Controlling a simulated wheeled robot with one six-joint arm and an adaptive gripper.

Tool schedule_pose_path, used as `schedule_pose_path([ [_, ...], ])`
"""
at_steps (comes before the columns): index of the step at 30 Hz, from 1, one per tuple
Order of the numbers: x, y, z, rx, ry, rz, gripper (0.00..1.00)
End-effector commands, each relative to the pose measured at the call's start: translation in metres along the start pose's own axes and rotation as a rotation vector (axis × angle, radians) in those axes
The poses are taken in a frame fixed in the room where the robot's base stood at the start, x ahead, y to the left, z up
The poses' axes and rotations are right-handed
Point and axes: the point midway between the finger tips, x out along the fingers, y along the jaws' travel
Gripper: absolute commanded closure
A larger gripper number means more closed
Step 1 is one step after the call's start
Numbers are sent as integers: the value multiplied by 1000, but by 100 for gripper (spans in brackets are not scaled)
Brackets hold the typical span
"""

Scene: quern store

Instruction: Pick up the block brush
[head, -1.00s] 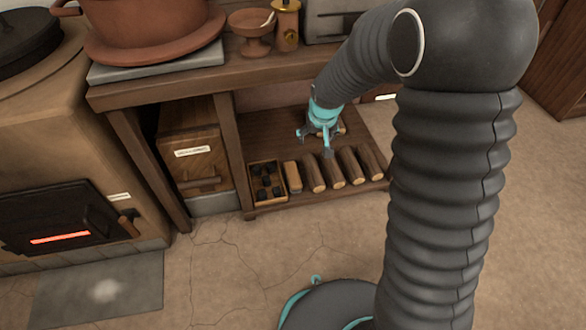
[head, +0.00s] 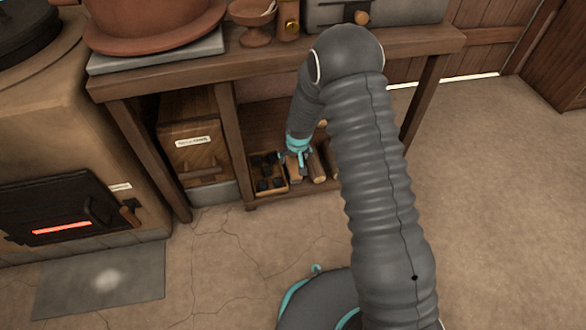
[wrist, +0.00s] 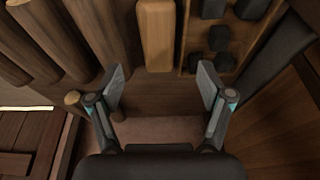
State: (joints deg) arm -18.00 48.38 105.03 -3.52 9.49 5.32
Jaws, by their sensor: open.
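A light-brown, smooth rectangular wooden block, which looks like the block brush (wrist: 157,35), lies on the low shelf between dark logs and a box of black lumps. No bristles show. In the head view the block brush (head: 295,181) is partly hidden by my gripper (head: 298,158). My gripper is open and empty, just above the shelf at the block's back end. In the wrist view my gripper (wrist: 162,86) has its fingers spread to either side of the block's line. The block lies past the fingertips, near the top of the picture, apart from them.
The box of black lumps (wrist: 187,60) is close beside the block, and logs (wrist: 98,30) lie on its other side. A small pale round end (wrist: 72,98) shows near one finger. The tabletop (head: 255,58) is above the shelf (head: 250,204). Open floor (head: 230,255) lies in front.

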Motion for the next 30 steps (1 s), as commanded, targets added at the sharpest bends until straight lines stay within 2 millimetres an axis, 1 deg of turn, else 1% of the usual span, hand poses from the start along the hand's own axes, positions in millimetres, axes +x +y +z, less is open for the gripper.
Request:
schedule_pose_path([
  [1,10,0,0,0,0,0,21],
  [3,17,0,0,1,0,0,21],
  [8,25,0,-1,1,2,0,21],
  [11,33,1,-1,1,0,0,21],
  [15,54,3,-5,1,-1,0,21],
  [19,69,3,-6,1,0,0,21],
  [23,76,3,-6,1,1,0,21],
  [29,76,3,-6,0,1,0,21],
  [30,76,3,-6,0,1,0,23],
])
